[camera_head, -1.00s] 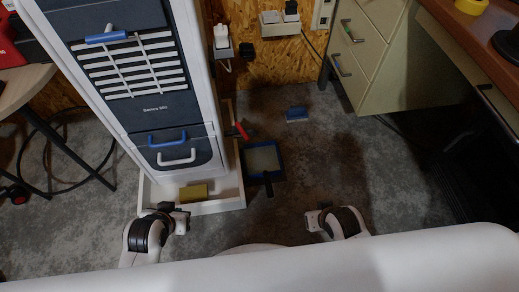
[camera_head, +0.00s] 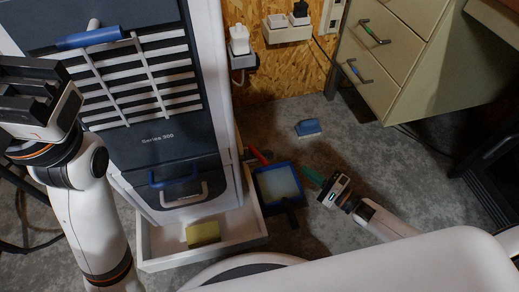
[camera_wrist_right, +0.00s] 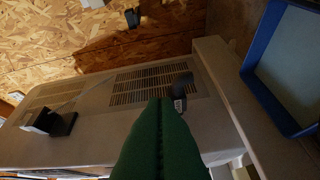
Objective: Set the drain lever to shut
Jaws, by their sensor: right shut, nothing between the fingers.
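The white-and-dark "Series 300" machine (camera_head: 172,142) stands left of centre in the head view. A red lever (camera_head: 258,155) sticks out near the bottom of its right side, apparently at a short grey stub. In the right wrist view a dark grey fitting (camera_wrist_right: 184,86) shows at the machine's vented side; I cannot make out the red lever there. My right gripper (camera_head: 313,177) has green fingers, shut and empty, to the right of the lever and apart from it. Its fingers (camera_wrist_right: 160,125) partly cover the fitting in the wrist view. My left gripper (camera_head: 35,95) is raised left of the machine; its jaw opening is unclear.
A white tray (camera_head: 160,257) under the machine holds a yellow sponge (camera_head: 203,233). A blue dustpan (camera_head: 279,182) lies between the tray and my right gripper. A blue brush (camera_head: 308,128) lies behind on the floor. A drawer cabinet (camera_head: 392,60) stands right.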

